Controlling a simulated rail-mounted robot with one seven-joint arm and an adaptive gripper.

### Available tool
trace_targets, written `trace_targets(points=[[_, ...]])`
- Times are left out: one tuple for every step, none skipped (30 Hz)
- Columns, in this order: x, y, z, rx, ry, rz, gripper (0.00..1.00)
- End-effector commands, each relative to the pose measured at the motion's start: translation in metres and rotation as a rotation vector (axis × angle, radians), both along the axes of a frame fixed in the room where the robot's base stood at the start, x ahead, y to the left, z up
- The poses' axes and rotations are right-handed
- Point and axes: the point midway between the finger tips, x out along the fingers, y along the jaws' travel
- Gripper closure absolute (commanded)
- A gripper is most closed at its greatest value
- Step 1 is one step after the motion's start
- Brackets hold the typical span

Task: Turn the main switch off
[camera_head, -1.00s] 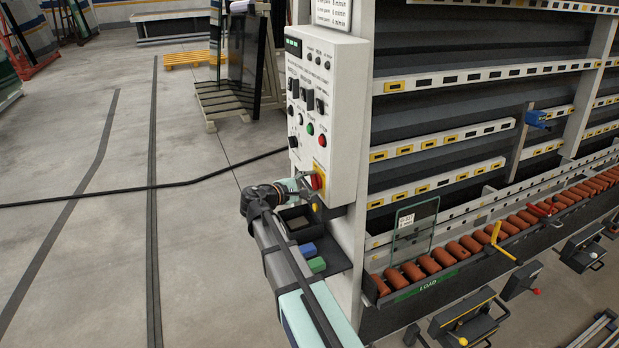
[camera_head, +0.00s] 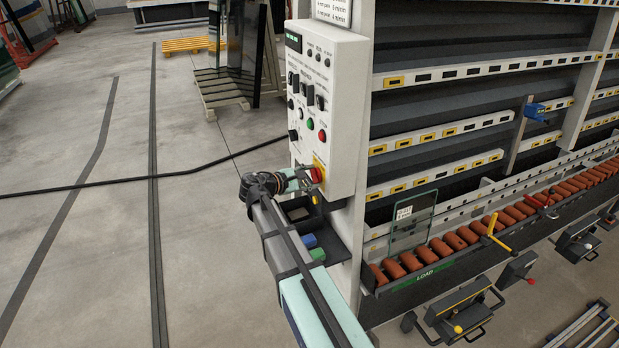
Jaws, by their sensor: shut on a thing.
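The main switch (camera_head: 317,174) is a red knob on a yellow plate, low on the front of the white control panel (camera_head: 335,130). My gripper (camera_head: 309,178) reaches it from the left, with its fingers at the knob. It is shut on the knob. The fingers are small here and partly merge with the panel edge, so the exact grip and the knob's turn angle are hard to read. The green display (camera_head: 293,42) at the panel's top is lit.
Just below my gripper, a dark shelf (camera_head: 336,250) with a blue and a green item sticks out from the machine. Other knobs and green and red buttons sit above the switch. A roller conveyor (camera_head: 455,241) with a glass pane (camera_head: 411,222) lies to the right.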

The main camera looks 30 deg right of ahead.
Motion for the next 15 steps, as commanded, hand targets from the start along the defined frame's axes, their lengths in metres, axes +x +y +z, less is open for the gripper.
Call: trace_targets(points=[[0.0003, -0.0007, 0.001, -0.003, 0.002, 0.001, 0.81], [0.0004, -0.0007, 0.0009, -0.003, 0.001, 0.0, 0.43], [0.0004, -0.0007, 0.0009, -0.003, 0.001, 0.0, 0.28], [0.0002, -0.0007, 0.0009, -0.003, 0.001, 0.0, 0.21], [0.0002, -0.0006, 0.0008, -0.003, 0.002, 0.0, 0.21], [0.0003, -0.0006, 0.0007, -0.002, 0.001, 0.0, 0.21], [0.0002, -0.0005, 0.0007, -0.002, 0.001, 0.0, 0.21], [0.0001, -0.0005, 0.0006, -0.002, 0.001, 0.0, 0.21], [0.0001, -0.0003, 0.0006, -0.002, 0.001, 0.0, 0.21], [0.0001, -0.0003, 0.0005, -0.002, 0.001, 0.0, 0.21], [0.0, -0.0002, 0.0004, -0.002, 0.001, 0.0, 0.21], [0.0, -0.0002, 0.0004, -0.001, 0.0, 0.0, 0.21], [0.0, 0.0, 0.0004, -0.001, 0.0, 0.0, 0.21], [-0.0002, 0.0004, 0.0005, -0.001, 0.0, 0.001, 0.21], [-0.0004, 0.0017, 0.0009, -0.001, 0.0, 0.001, 0.21]])
